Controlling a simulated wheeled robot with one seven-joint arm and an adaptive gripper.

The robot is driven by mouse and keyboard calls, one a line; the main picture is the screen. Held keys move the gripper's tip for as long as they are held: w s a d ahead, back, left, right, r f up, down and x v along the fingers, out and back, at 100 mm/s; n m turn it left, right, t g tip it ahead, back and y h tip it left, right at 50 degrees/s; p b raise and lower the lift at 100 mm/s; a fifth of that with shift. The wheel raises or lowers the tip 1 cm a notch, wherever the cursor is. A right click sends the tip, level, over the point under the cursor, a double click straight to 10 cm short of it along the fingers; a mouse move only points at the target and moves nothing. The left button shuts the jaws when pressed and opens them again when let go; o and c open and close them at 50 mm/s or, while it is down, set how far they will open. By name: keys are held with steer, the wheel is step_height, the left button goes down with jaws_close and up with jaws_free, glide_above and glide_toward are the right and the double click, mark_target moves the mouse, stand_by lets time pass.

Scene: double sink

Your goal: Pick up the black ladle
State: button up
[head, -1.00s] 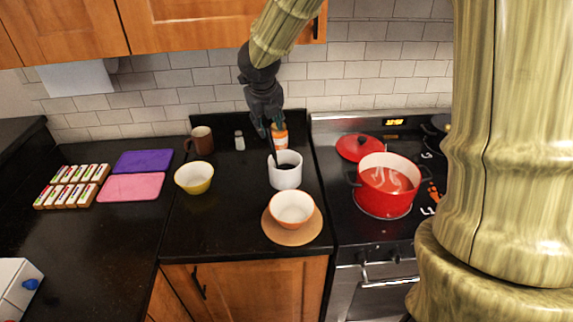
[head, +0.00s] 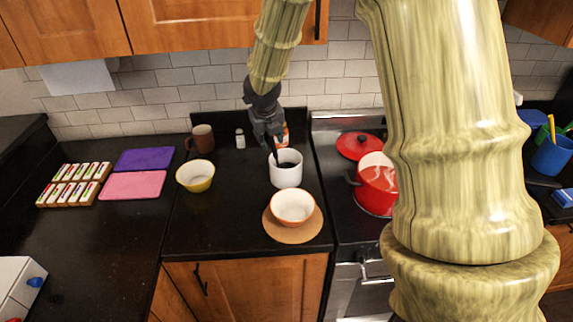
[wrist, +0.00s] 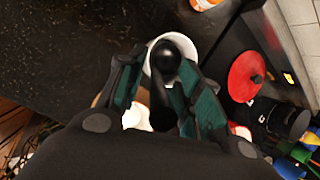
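The black ladle stands in a white crock (head: 286,175) on the counter. In the head view its dark handle (head: 275,157) leans up to the left out of the crock, close to my fingertips. In the wrist view a rounded black end of the ladle (wrist: 167,57) shows over the crock's white rim (wrist: 180,38), beside the right finger. My gripper (head: 270,143) is above the crock's left side, with fingers apart. The wrist view also shows the gap between the fingers (wrist: 149,75). Whether a finger touches the ladle is unclear.
An orange-and-white bowl (head: 293,205) on a round board stands in front of the crock. A yellow bowl (head: 195,175), brown mug (head: 202,138) and shaker (head: 240,138) are left. An orange-labelled container is behind the crock. A red pot (head: 376,185) is on the stove.

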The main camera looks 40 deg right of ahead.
steer(key=shift+w+d+f, duration=0.15)
steer(key=shift+f, duration=0.1)
steer(key=shift+d, duration=0.2)
jaws_close()
steer(key=shift+a, duration=0.2)
